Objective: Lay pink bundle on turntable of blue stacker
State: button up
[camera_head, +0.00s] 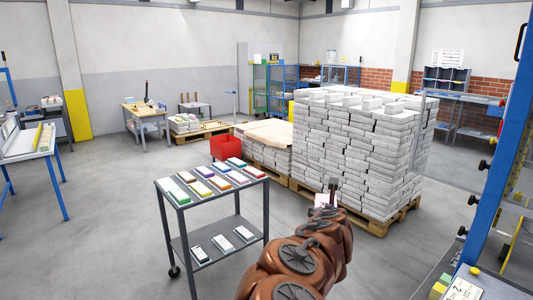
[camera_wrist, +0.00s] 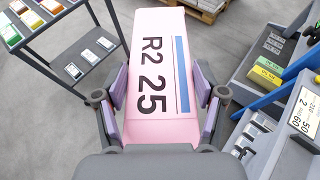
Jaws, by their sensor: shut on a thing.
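The pink bundle (camera_wrist: 165,70) fills the middle of the wrist view. It is marked "R2 25" with a blue stripe. My gripper (camera_wrist: 162,105) is shut on it, with one finger on each long side. In the head view my gripper (camera_head: 331,190) is at the far end of my brown arm, and only a pale bit of the bundle (camera_head: 324,200) shows behind it. The blue stacker (camera_head: 500,150) stands at the right edge of the head view, partly cut off. Its blue frame (camera_wrist: 285,95) also shows at the right of the wrist view. I cannot make out its turntable.
A grey cart (camera_head: 225,215) with several coloured bundles on top and white ones below stands left of my arm. A tall pallet stack (camera_head: 355,145) of white bundles stands behind my gripper. A red bin (camera_head: 223,147) is further back. Floor is clear between cart and blue stacker.

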jog(key=shift+m+h, duration=0.6)
jog(key=shift+h, duration=0.1)
jog(key=shift+s+d+f, duration=0.1)
jog(key=shift+s+d, duration=0.1)
jog(key=shift+s, duration=0.9)
jog(key=shift+s+d+f, duration=0.1)
jog(key=shift+s+d, duration=0.1)
jog(key=shift+s, duration=0.85)
jog(key=shift+r, duration=0.15)
jog(key=shift+w+a+r, duration=0.15)
jog(key=shift+f, duration=0.2)
jog(key=shift+d+f, duration=0.15)
jog(key=shift+d, duration=0.05)
notch_tip(320, 180, down, 13)
jog(key=w+n+y, duration=0.2)
jog(key=n+y, duration=0.1)
jog(key=y, duration=0.1)
jog(key=shift+w+f, duration=0.15)
jog(key=shift+w, duration=0.05)
